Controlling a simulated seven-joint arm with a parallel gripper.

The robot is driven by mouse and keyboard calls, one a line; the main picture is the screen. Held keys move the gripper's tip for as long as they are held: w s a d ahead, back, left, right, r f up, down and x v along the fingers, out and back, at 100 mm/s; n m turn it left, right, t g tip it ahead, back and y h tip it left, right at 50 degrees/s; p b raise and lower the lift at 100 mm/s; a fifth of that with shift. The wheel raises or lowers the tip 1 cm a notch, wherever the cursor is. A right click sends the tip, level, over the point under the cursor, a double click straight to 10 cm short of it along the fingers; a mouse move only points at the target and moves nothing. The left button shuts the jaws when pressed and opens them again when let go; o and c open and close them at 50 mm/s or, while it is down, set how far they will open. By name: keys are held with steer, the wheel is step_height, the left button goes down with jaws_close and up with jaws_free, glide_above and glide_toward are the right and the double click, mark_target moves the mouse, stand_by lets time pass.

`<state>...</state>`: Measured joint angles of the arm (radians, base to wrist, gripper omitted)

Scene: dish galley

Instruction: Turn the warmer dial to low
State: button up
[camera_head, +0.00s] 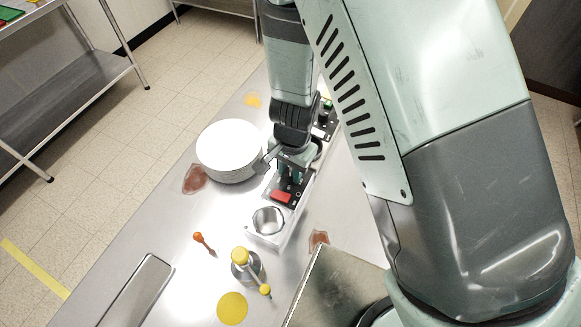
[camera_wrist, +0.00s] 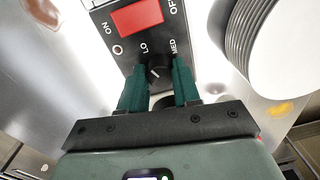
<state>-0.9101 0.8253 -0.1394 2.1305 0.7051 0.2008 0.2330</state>
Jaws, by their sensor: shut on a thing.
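The warmer dial (camera_wrist: 157,72) is a small dark knob with a white mark, on a black panel (camera_wrist: 188,45) lettered ON, OFF, LO and MED. In the wrist view LO is just above and left of the knob, MED above and right. I cannot tell exactly which setting the mark points at. My gripper (camera_wrist: 160,74) has its two green fingers on either side of the knob, shut on it. A red switch (camera_wrist: 137,16) is on the same panel. In the head view my gripper (camera_head: 288,174) is down at the panel, where the arm hides the dial.
A stack of white plates (camera_head: 229,148) stands close left of my gripper. A metal cup (camera_head: 268,220) is in front of the panel.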

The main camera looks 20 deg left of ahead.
steer(key=shift+m, duration=0.6)
steer(key=o, duration=1.1)
steer(key=shift+c, duration=0.2)
step_height(320, 180, up, 11)
steer(key=shift+d, duration=0.25)
steer(key=shift+s, duration=0.1)
